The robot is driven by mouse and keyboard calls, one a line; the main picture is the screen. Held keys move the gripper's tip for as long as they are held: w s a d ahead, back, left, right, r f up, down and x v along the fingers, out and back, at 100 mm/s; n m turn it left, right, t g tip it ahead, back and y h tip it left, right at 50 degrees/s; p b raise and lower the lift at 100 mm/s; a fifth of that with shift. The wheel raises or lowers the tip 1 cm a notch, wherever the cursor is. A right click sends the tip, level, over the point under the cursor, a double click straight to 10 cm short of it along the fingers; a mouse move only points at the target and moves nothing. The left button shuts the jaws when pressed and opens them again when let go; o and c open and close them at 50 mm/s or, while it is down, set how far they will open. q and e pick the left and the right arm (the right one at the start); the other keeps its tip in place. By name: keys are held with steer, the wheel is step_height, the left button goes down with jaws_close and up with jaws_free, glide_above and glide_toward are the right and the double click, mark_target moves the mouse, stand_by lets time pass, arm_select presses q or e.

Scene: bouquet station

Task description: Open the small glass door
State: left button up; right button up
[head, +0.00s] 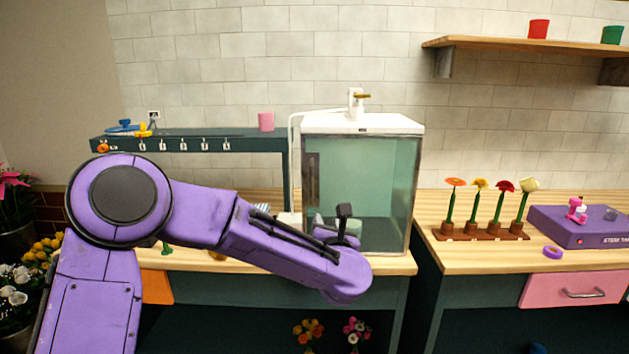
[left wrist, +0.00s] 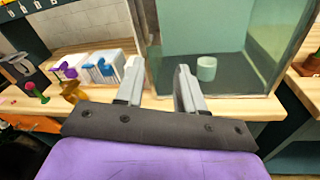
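A glass-fronted cabinet (head: 362,125) with a white top stands on the wooden counter. Its glass door (head: 375,180) faces me and looks shut in the head view. A dark vertical strip (head: 313,178), apparently the handle, is at the door's left side. A pale green cup (left wrist: 206,68) stands inside. My left gripper (left wrist: 158,70) is open and empty in the left wrist view, its two fingers pointing at the cabinet's lower left front. I cannot tell if they touch it. In the head view my forearm hides most of this gripper. My right gripper is not in view.
A teal rack (head: 210,140) stands left of the cabinet. White boxes with blue and purple items (left wrist: 100,68) sit on the counter beside it. To the right are several flowers in a wooden holder (head: 480,235) and a purple machine (head: 580,228). A shelf (head: 530,45) hangs above.

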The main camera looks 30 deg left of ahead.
mark_target(312, 177)
arm_select(q)
step_height(312, 177, up, 8)
steer(key=s+a+n+y, duration=0.1)
steer(key=a+n, duration=0.1)
steer(key=n, duration=0.2)
steer(key=shift+n, duration=0.3)
steer(key=p+x, duration=0.4)
steer(key=x, duration=0.5)
steer(key=shift+w+d+f, duration=0.1)
steer(key=shift+w, duration=0.15)
steer(key=shift+w+a+p, duration=0.2)
steer(key=shift+a+p, duration=0.1)
steer(key=shift+w+f, duration=0.2)
jaws_close()
